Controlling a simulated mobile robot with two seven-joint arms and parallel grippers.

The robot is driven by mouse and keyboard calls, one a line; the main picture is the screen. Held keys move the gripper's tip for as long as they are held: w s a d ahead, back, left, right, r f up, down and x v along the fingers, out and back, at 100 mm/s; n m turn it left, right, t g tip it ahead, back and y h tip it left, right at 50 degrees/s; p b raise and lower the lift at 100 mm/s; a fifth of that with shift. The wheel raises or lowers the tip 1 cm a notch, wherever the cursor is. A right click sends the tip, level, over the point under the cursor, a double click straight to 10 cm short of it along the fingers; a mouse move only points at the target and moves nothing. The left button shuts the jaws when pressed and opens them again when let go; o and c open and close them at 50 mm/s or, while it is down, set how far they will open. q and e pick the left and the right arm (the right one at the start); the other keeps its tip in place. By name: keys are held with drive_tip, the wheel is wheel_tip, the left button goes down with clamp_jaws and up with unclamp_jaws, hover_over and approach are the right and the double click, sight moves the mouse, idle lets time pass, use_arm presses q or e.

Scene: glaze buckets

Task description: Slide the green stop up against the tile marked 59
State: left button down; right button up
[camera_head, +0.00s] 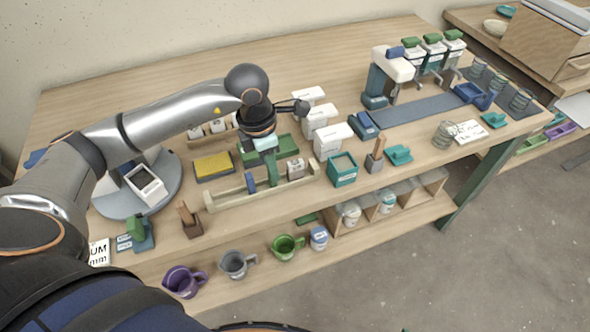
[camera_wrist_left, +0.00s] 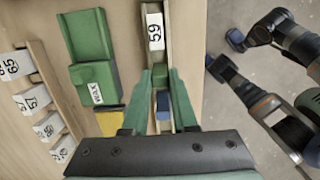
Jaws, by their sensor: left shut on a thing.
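The tile marked 59 (camera_wrist_left: 154,27) is a white block in a long wooden channel (camera_wrist_left: 165,52); it also shows in the head view (camera_head: 295,169). The green stop (camera_wrist_left: 161,77) is in the same channel, with a gap between it and the tile. My left gripper (camera_wrist_left: 161,76) has its green fingers on either side of the stop and is shut on it; it also shows in the head view (camera_head: 271,167). A blue block (camera_wrist_left: 163,104) is in the channel behind the stop. My right gripper does not show clearly.
A green block with a label (camera_wrist_left: 94,80) lies beside the channel, near a yellow-topped pad (camera_head: 213,166). Numbered white tiles (camera_wrist_left: 32,99) line a wooden rack. A teal box (camera_head: 342,170) stands right of the channel. Mugs (camera_head: 285,247) stand on the lower shelf.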

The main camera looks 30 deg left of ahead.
sight(293, 163)
use_arm(q)
drive_tip(key=shift+w+d, duration=0.3)
drive_tip(key=shift+w+d+b, duration=0.4)
drive_tip(key=shift+w+d, duration=0.85)
drive_tip(key=shift+w, duration=0.25)
drive_tip(key=c, duration=0.8)
unclamp_jaws()
wheel_tip(293, 163, up, 7)
drive_tip(key=p, duration=0.4)
drive_tip(key=shift+p, duration=0.4)
